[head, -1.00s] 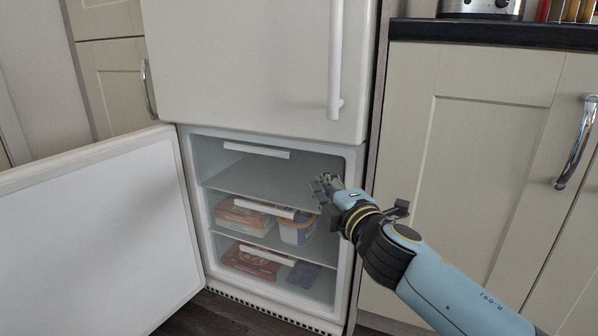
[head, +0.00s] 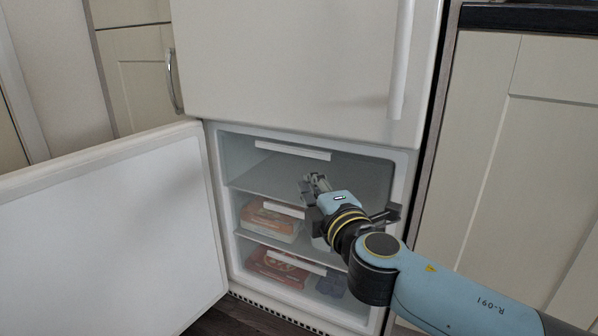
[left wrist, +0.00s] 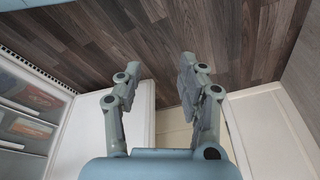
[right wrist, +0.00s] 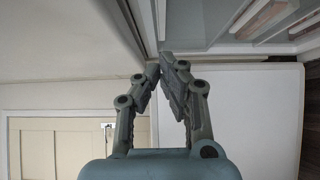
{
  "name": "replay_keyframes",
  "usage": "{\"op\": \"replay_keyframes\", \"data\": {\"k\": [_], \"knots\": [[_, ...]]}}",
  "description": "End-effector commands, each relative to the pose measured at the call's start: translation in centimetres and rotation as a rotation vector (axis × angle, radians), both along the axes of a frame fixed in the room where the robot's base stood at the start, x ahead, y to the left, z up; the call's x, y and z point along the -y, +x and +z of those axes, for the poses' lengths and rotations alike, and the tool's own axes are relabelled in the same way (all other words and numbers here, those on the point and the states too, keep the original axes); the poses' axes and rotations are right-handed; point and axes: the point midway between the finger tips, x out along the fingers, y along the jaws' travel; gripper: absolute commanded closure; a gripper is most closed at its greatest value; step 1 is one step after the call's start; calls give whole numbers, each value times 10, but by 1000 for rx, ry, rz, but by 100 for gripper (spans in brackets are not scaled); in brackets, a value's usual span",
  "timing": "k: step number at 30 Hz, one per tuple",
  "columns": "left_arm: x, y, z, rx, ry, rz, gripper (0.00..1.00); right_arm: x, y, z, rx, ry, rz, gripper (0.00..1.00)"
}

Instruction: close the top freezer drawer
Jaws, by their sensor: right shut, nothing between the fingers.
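The top freezer drawer (head: 256,172) is a see-through, empty-looking compartment with a white handle strip (head: 292,150), in the upper part of the open freezer. I cannot tell exactly how far it stands out. My right gripper (head: 313,182) is shut and empty, in front of the drawer's lower middle, below the handle strip. I cannot tell whether it touches the drawer front. Its closed fingertips (right wrist: 168,62) also show in the right wrist view. My left gripper (left wrist: 160,68) is open and empty above the wooden floor, outside the head view.
The freezer door (head: 110,225) stands wide open at the left. The middle drawer (head: 285,210) and bottom drawer (head: 297,262) below hold food boxes. The closed fridge door (head: 290,60) is above. A cream cupboard (head: 540,150) stands at the right.

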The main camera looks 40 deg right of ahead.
Motion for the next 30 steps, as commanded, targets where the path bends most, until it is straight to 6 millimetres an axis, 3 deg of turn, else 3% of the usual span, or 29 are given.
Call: {"op": "replay_keyframes", "data": {"k": [8,13,21,30], "knots": [[1,-1,-3,-2,-2,1,60,21,52,0,2,-2,0,100],[3,6,6,23,-8,-2,60,35,84,0,2,-2,0,100],[5,18,-2,110,-14,1,60,66,96,-1,0,-3,0,100],[4,19,-5,128,-13,0,60,71,98,1,1,1,0,100]]}}
